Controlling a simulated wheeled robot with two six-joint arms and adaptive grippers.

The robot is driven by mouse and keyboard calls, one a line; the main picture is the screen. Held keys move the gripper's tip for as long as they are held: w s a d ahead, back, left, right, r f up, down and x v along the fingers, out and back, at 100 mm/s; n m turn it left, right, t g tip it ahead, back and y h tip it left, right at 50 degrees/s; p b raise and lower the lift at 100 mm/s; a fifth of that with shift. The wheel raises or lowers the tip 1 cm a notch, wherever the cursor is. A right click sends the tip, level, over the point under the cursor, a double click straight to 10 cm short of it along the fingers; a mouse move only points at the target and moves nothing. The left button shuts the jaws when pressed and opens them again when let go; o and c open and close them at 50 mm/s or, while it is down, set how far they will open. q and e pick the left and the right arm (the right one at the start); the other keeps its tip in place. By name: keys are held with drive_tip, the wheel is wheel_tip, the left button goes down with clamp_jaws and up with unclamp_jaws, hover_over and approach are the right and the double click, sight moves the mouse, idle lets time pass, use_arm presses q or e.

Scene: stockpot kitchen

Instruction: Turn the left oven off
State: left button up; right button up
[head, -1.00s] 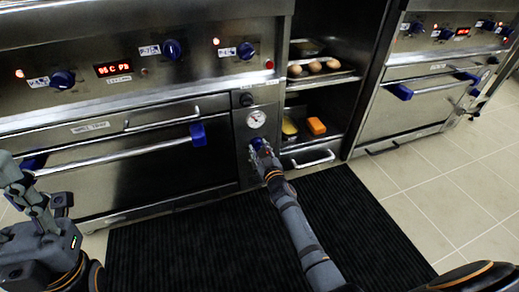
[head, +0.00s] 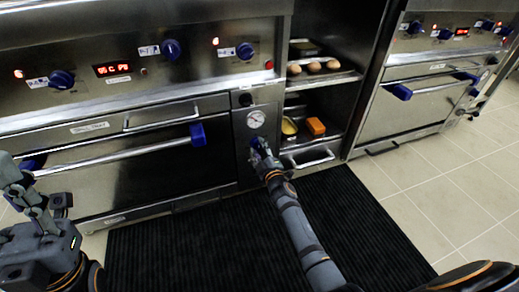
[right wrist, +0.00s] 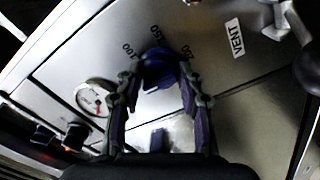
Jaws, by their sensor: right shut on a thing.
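The left oven (head: 110,172) fills the left of the head view, its door closed. Its control panel carries blue knobs, red lights and a lit red display (head: 113,69). A blue knob (right wrist: 158,66) sits on the narrow panel below a round gauge (head: 255,119), with printed numbers around it. My right gripper (right wrist: 160,82) is shut on this knob, one finger on each side. In the head view the gripper mostly hides the knob. My left gripper (head: 38,200) is in front of the oven door at the far left; its finger opening is unclear.
An open shelf right of the gauge holds several eggs (head: 314,67), a yellow item (head: 289,127) and an orange block (head: 316,126). A second oven (head: 408,108) stands at the right. A VENT label (right wrist: 235,37) is near the knob. A black mat (head: 340,215) covers the floor in front.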

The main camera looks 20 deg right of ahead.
drive_tip(key=shift+f+n, duration=0.1)
drive_tip(key=shift+n, duration=0.2)
drive_tip(key=o, duration=1.2)
drive_tip(key=s, duration=1.2)
drive_tip(key=shift+d, duration=0.2)
